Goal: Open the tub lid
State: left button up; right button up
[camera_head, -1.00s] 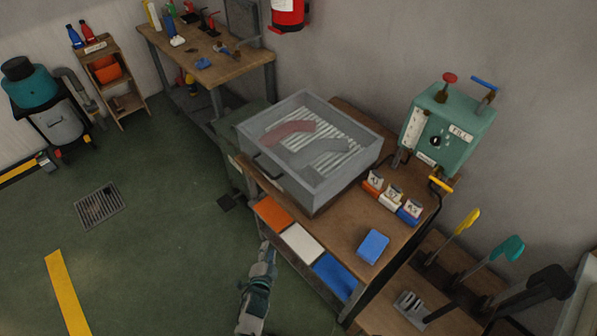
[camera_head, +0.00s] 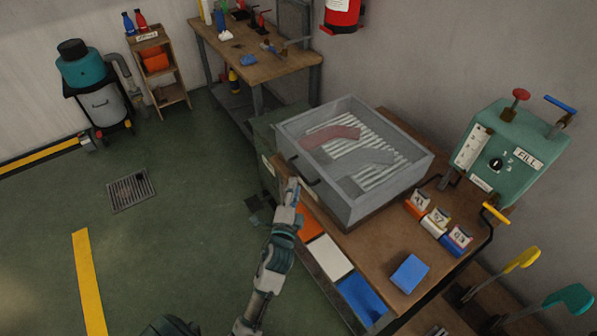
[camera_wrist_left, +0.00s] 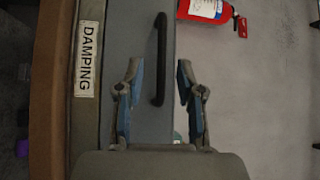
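The grey tub (camera_head: 341,203) stands on the wooden bench. Its translucent lid (camera_head: 393,140) lies flat and closed on top; a red shape and a grey shape show through it over pale slats. A black bar handle (camera_head: 304,177) is on the tub's front side; it also shows in the left wrist view (camera_wrist_left: 161,58). My left gripper (camera_head: 292,184) is at the handle's near end. In the left wrist view my left gripper (camera_wrist_left: 158,75) is open, one finger on each side of the handle's line, with gaps on both sides. My right gripper is not in view.
A green filling box (camera_head: 528,137) with levers stands at the back right of the bench (camera_head: 375,240). Small numbered blocks (camera_head: 436,222) and a blue block (camera_head: 410,273) lie on the bench.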

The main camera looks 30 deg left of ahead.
aim_at(298, 170)
pick_arm(q)
jog(key=shift+d+x, duration=0.15)
jog(key=shift+x, duration=1.35)
jog(key=shift+d+x, duration=0.1)
jog(key=shift+x, duration=1.4)
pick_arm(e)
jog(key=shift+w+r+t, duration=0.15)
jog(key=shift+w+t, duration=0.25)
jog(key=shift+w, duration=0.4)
pick_arm(q)
jog(key=shift+w+r, duration=0.1)
jog(key=shift+a, duration=0.25)
grip_shut()
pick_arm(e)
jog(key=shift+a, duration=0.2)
